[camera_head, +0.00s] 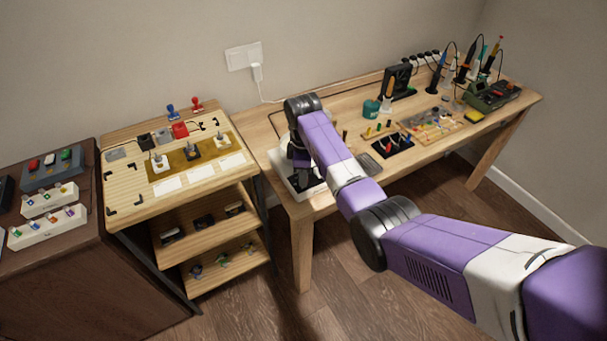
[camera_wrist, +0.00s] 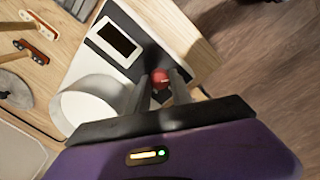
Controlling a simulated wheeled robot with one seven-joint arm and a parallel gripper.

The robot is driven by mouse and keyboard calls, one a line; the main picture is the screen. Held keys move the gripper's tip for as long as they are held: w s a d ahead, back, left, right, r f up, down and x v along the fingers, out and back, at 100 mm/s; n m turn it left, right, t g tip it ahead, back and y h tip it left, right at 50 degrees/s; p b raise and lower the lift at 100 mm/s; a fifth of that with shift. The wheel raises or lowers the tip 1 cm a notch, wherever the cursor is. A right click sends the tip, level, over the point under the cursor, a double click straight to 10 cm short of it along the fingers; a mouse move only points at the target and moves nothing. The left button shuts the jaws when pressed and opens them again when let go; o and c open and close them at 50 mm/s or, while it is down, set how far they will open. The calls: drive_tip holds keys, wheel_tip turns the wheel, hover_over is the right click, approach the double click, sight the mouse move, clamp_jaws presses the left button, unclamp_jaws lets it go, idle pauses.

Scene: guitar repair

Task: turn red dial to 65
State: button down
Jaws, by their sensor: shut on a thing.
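The red dial (camera_wrist: 160,78) shows in the wrist view between the fingertips of my gripper (camera_wrist: 162,86). My gripper is shut on it, with one finger on each side. The dial sits on a white device (camera_wrist: 85,68) with a small dark display (camera_wrist: 119,39) beside it. No number can be read on the display or on the dial. In the head view, my gripper (camera_head: 303,177) reaches down at the left end of the long workbench, over the white device (camera_head: 283,166). My arm hides the dial there.
The long wooden workbench (camera_head: 330,118) carries a teal jar (camera_head: 371,108), small parts and several tools to the right. The bench edge is close to the device.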

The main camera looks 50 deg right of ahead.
drive_tip(key=shift+m, duration=0.3)
drive_tip(key=shift+r+m+p, duration=0.1)
drive_tip(key=shift+m+p, duration=0.5)
drive_tip(key=shift+m, duration=0.4)
drive_tip(key=m+p, duration=0.1)
drive_tip(key=m, duration=0.3)
drive_tip(key=shift+w+m+g, duration=0.1)
drive_tip(key=shift+m+g, duration=0.2)
drive_tip(key=m, duration=1.2)
drive_tip(key=shift+w+g, duration=0.1)
drive_tip(key=shift+g, duration=0.2)
drive_tip(key=shift+d+m+b, duration=0.1)
drive_tip(key=shift+m+b, duration=0.3)
drive_tip(key=shift+m, duration=1.8)
